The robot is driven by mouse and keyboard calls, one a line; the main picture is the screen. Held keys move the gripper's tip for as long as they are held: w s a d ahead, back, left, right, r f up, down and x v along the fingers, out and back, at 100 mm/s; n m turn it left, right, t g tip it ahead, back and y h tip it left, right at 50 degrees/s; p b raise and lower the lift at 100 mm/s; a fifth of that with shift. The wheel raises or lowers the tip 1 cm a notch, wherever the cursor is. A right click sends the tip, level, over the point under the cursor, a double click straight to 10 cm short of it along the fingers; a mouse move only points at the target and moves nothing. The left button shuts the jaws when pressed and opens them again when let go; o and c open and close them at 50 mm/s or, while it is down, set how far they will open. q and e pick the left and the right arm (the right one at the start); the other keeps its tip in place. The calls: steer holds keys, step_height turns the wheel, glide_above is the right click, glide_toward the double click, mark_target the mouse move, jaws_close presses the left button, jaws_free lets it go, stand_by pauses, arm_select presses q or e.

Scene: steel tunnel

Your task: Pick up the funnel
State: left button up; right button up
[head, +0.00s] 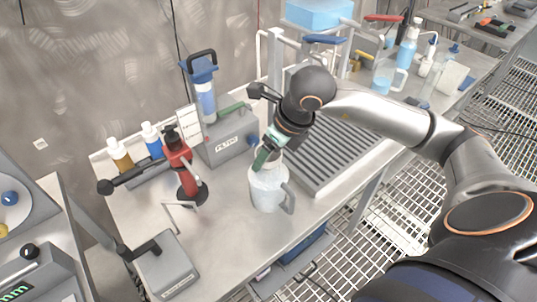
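A pale, translucent jug (268,190) with a grey handle stands upright on the steel bench. A pale piece at the jug's mouth, partly hidden by my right gripper, may be the funnel; I cannot make out its shape clearly. My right gripper (264,157) reaches in from the right and points down at the jug's mouth. Its greenish fingers are right at the pale piece. I cannot tell whether they are closed on it or only beside it. My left gripper is not in view.
A red lever tool (185,168) on a round base and a grey box (230,137) stand left of the jug. A ribbed steel tray (335,150) lies to the right. A grey device (166,268) sits at front left. The bench in front of the jug is clear.

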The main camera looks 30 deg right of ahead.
steer(key=shift+r, duration=0.1)
steer(key=shift+r, duration=0.55)
steer(key=shift+d+r, duration=0.2)
steer(key=shift+r, duration=1)
arm_select(q)
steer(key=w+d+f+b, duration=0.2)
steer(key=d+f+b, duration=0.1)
steer(key=b, duration=0.5)
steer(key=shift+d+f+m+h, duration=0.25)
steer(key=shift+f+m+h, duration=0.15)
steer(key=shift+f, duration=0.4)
arm_select(e)
steer(key=s+d+r, duration=0.9)
steer(key=s, duration=0.1)
steer(key=shift+s+r, duration=0.2)
steer(key=shift+s, duration=0.1)
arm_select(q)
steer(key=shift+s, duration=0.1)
arm_select(e)
steer(key=shift+a+f, duration=0.1)
